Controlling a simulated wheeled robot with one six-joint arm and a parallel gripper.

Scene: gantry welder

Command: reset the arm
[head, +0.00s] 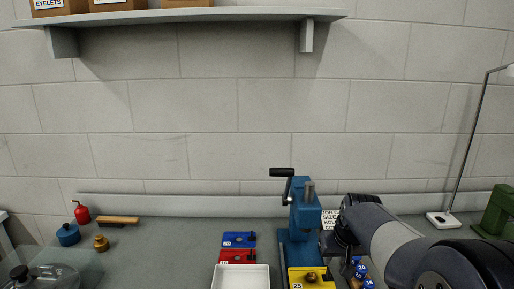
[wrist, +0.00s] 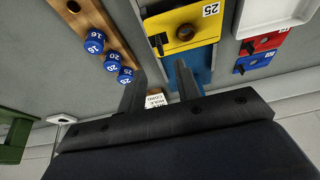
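My gripper (wrist: 160,72) shows in the wrist view with its two dark fingers apart and no object held between them. Beyond the fingers are a blue press and a yellow block marked 25 (wrist: 182,28). In the head view my arm reaches in from the lower right, over the bench right of the blue press (head: 304,215). The fingers cannot be made out there.
Blue-capped pieces stand in a wooden rack (wrist: 98,22). Blue (head: 238,239) and red (head: 237,257) blocks and a white tray (head: 241,277) are left of the press. A lamp (head: 443,219) stands right.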

